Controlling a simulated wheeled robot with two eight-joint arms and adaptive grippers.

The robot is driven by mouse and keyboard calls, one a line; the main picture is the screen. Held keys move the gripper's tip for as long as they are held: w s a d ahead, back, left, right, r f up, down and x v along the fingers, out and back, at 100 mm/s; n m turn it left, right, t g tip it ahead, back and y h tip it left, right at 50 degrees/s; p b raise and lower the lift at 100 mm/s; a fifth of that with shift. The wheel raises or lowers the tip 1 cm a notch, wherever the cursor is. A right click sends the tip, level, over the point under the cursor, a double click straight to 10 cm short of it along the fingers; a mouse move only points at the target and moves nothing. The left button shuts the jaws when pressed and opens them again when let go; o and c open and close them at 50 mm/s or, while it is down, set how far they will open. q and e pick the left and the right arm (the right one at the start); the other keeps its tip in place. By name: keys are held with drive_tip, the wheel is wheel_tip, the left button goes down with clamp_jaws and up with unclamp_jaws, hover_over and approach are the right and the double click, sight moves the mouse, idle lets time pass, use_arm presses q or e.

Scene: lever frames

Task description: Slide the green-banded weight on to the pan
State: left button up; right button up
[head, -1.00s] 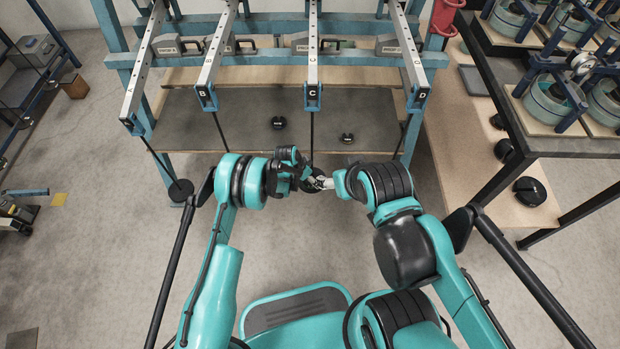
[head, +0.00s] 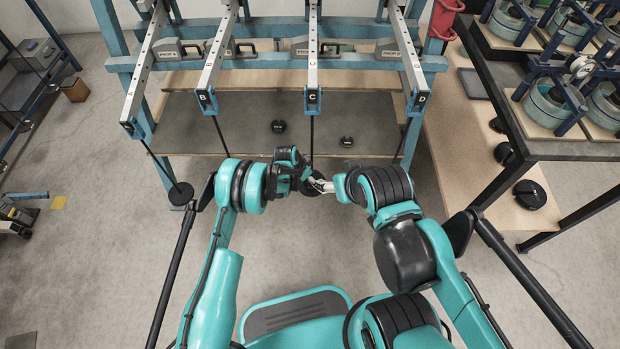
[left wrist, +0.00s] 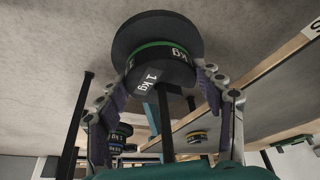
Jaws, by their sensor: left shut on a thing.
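In the left wrist view, the green-banded weight (left wrist: 160,64), black with 1 kg labels, is between the two fingers of my left gripper (left wrist: 209,88), which is shut on it. Beyond it is a wider black disc, the pan (left wrist: 140,32), on a dark rod (left wrist: 165,125). The weight overlaps the pan in view; whether they touch, I cannot tell. In the head view, my left gripper (head: 308,181) is at the pan (head: 311,189) under beam C and mostly hides the weight. My right gripper (head: 324,186) is beside it; its fingers are too small to judge.
Beams labelled B (head: 202,97), C (head: 312,97) and D (head: 421,98) cross above the shelf (head: 230,135). Two loose weights (head: 278,125) (head: 346,142) lie there. Another pan (head: 181,194) hangs at left. A dark bench (head: 570,147) stands at right.

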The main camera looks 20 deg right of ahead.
use_arm(q)
drive_tip(key=shift+f, duration=0.35)
idle(0.5)
drive_tip(key=o, duration=1.9)
drive_tip(key=shift+p+v, duration=1.3)
drive_tip(key=shift+v, duration=2.2)
